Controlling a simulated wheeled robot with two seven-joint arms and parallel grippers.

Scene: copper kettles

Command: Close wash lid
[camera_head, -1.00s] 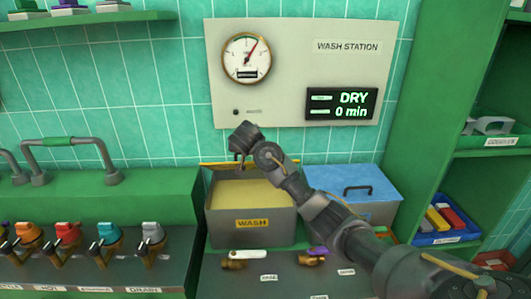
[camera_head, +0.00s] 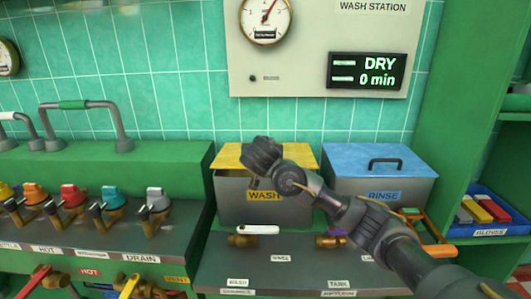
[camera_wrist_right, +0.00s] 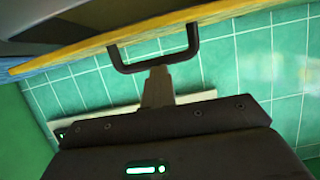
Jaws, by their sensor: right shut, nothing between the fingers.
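The wash bin (camera_head: 235,205) is a grey box with a yellow WASH label. In the right wrist view, the yellow lid edge (camera_wrist_right: 215,17) carries a dark handle (camera_wrist_right: 193,40). The shut fingers (camera_wrist_right: 158,80) overlap that handle in the picture; contact is unclear. My left gripper is out of view.
A rinse bin (camera_head: 415,192) with a closed blue lid (camera_head: 345,160) stands to the right. Valves with a white lever (camera_head: 258,229) and a purple lever (camera_head: 335,231) sit in front. The wall panel display (camera_head: 367,71) reads DRY, 0 min.

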